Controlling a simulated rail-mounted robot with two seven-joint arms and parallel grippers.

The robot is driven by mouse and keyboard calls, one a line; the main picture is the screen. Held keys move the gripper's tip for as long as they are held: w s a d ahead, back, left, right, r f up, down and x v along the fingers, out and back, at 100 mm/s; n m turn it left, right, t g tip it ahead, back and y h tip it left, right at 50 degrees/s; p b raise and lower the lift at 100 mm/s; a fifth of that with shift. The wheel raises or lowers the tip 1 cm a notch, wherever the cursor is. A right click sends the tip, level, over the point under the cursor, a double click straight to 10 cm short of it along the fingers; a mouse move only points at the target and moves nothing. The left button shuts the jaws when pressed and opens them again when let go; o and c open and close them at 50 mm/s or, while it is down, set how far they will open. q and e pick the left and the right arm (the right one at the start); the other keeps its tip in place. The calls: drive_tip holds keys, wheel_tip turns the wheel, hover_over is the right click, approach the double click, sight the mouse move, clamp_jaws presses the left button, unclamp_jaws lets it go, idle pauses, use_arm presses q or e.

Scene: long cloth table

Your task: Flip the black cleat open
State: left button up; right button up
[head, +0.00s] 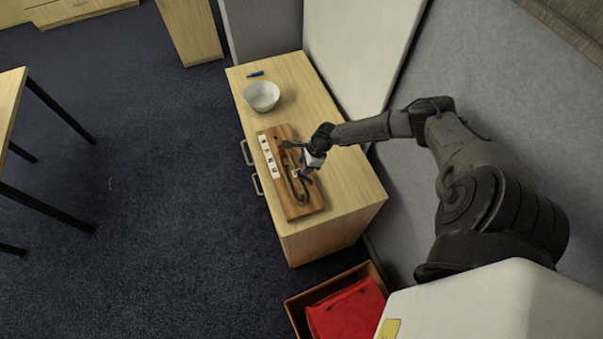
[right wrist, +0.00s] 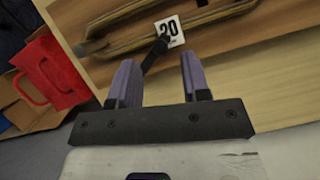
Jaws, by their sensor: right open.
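A wooden board (head: 305,205) lies on the light wood cabinet top, with brown strip-like pieces (right wrist: 205,19) on it. A small black lever-like part (right wrist: 155,53), which looks like the black cleat, stands by a white tag marked 20 (right wrist: 169,29) in the right wrist view. My right gripper (head: 304,174) is over the board; in the right wrist view its purple fingers (right wrist: 158,63) are apart, with the black part showing between their tips. I cannot tell whether they touch it. In the head view the cleat is too small to make out. My left gripper is not in view.
A white bowl (head: 262,96) and a small blue item (head: 256,74) are at the cabinet's far end. White tags (head: 268,157) line the board's left side. A box with a red bag (head: 347,312) is on the floor. A grey partition (head: 440,75) stands to the right.

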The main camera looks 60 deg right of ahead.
sight(305, 178)
drive_tip(key=b+x, duration=0.1)
drive_tip(key=x, duration=0.1)
drive_tip(key=shift+w+f, duration=0.1)
drive_tip(key=shift+f, duration=0.2)
drive_tip(key=shift+w+a+f+b, duration=0.1)
drive_tip(key=shift+a+f+b, duration=0.15)
drive_tip(key=shift+b, duration=0.15)
drive_tip(key=shift+d, duration=0.1)
clamp_jaws()
